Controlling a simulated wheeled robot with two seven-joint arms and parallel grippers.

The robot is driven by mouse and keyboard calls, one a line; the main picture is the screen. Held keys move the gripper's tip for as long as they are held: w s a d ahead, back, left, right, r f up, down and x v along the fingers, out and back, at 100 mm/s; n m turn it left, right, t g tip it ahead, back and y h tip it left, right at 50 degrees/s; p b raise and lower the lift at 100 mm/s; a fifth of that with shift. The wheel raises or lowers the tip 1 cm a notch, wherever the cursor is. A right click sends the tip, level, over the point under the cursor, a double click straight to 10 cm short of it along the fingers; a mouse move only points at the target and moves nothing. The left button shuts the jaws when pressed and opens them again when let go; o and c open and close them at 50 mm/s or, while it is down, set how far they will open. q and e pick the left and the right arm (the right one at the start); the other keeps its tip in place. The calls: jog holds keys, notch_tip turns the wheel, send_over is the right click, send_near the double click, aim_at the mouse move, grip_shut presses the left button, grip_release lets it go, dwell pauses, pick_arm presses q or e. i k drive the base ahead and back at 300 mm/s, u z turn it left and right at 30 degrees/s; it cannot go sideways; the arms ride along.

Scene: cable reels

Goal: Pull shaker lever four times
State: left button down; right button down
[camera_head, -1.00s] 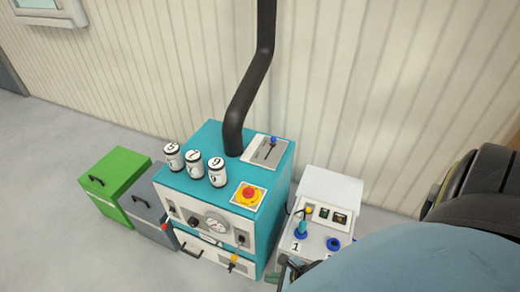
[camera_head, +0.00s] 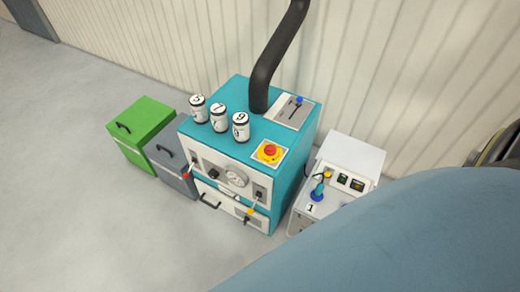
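A teal machine (camera_head: 298,165) stands near the wall. A lever with a red knob (camera_head: 187,175) sticks out at the left of its white front panel. A yellow-tipped lever (camera_head: 250,210) is at the right of that front. A blue-knobbed lever (camera_head: 299,99) stands in a slotted plate on top. No label shows which one is the shaker lever. Neither of my grippers is in view, and nothing is seen touching these levers.
A green box (camera_head: 142,130) and a grey box (camera_head: 172,168) stand left of the machine. A white unit (camera_head: 350,157) stands right of it. A large blue-grey rounded surface (camera_head: 400,240) hides the lower right. The floor at left is clear.

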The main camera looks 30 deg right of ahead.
aim_at(249, 211)
jog(key=z, duration=0.55)
jog(key=k, duration=1.3)
jog(key=u, duration=0.4)
jog(key=i, duration=1.65)
jog(key=z, duration=0.85)
